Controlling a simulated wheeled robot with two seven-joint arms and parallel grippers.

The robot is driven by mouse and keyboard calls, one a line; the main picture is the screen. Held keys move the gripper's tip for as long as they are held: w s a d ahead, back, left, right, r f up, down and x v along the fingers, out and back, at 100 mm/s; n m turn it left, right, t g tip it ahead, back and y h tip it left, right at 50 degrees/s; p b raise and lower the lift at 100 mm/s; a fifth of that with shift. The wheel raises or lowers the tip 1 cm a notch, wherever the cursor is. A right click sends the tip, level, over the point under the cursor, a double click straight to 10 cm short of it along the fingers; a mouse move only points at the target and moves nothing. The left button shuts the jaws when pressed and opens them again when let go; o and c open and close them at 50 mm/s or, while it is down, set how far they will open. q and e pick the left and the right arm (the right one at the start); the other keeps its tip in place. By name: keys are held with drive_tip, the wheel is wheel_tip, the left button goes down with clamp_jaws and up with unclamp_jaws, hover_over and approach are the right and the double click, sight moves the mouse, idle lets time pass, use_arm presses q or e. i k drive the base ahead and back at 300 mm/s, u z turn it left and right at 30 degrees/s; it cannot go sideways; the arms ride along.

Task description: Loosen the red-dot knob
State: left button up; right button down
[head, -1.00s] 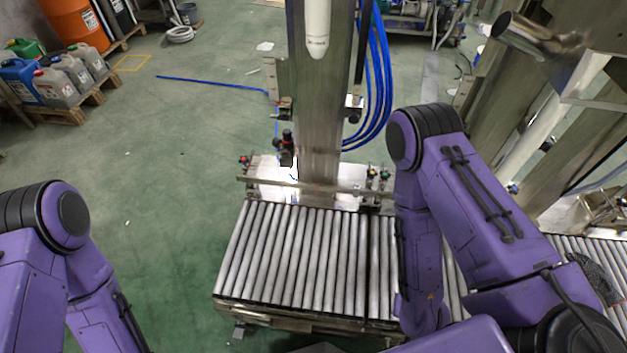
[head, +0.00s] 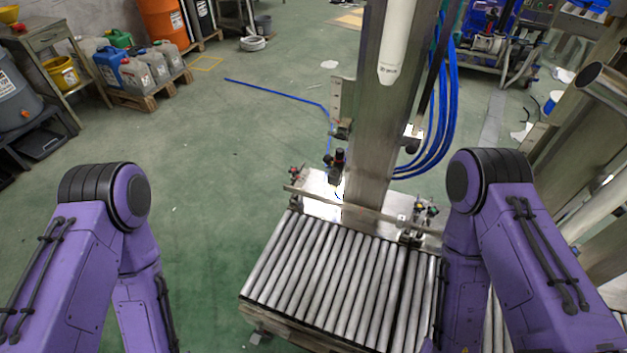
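Small dark knobs sit on the metal frame at the back edge of the roller conveyor (head: 335,285). One knob with a reddish top (head: 295,172) is at the frame's left end. A pair of small knobs (head: 425,210) with coloured tops is at its right end, partly close to my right arm. They are too small to tell for sure which one bears the red dot. A larger black knob-like fitting (head: 339,157) stands near the column's foot. My purple arms show at left and right, but neither gripper is in view.
A steel column (head: 385,110) with blue hoses (head: 440,120) rises behind the conveyor. Jerrycans (head: 140,70) on a pallet and an orange drum (head: 163,22) stand at the back left. The green floor (head: 215,200) left of the conveyor is clear.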

sight(294, 170)
drive_tip(key=z, duration=2.65)
drive_tip(key=k, duration=1)
drive_tip(key=u, duration=1.35)
drive_tip(key=i, duration=0.5)
